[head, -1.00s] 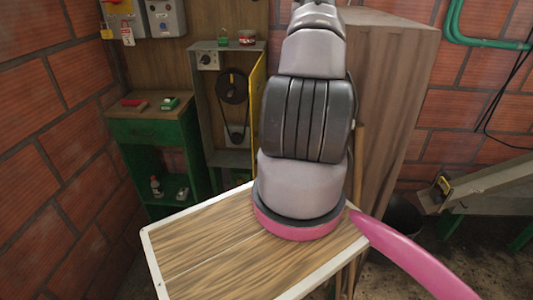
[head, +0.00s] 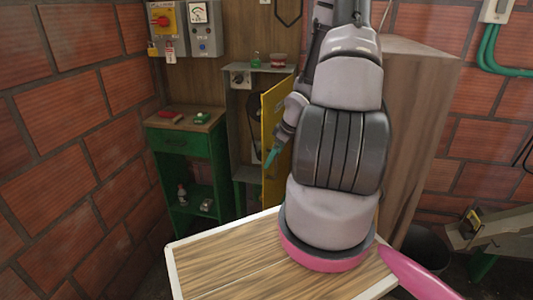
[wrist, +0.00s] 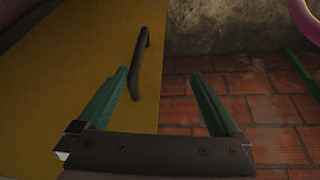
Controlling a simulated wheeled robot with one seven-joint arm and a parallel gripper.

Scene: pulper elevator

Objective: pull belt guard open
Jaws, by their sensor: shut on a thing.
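The belt guard (head: 275,120) is a yellow panel on the right side of the grey belt cabinet (head: 238,125). It stands at an angle, partly open, and covers part of the opening. In the wrist view its yellow face (wrist: 75,65) fills the left, with a dark bar handle (wrist: 143,55) on it. My gripper (head: 271,156) is at the guard in the head view. Most of the pulley and belt is hidden.
A green cabinet (head: 182,150) with small items stands left of the belt cabinet. Control boxes (head: 184,30) hang above it. A tall wooden cabinet (head: 415,130) stands to the right. A metal chute (head: 490,230) is at the far right. Brick floor (wrist: 270,110) is clear beside the guard.

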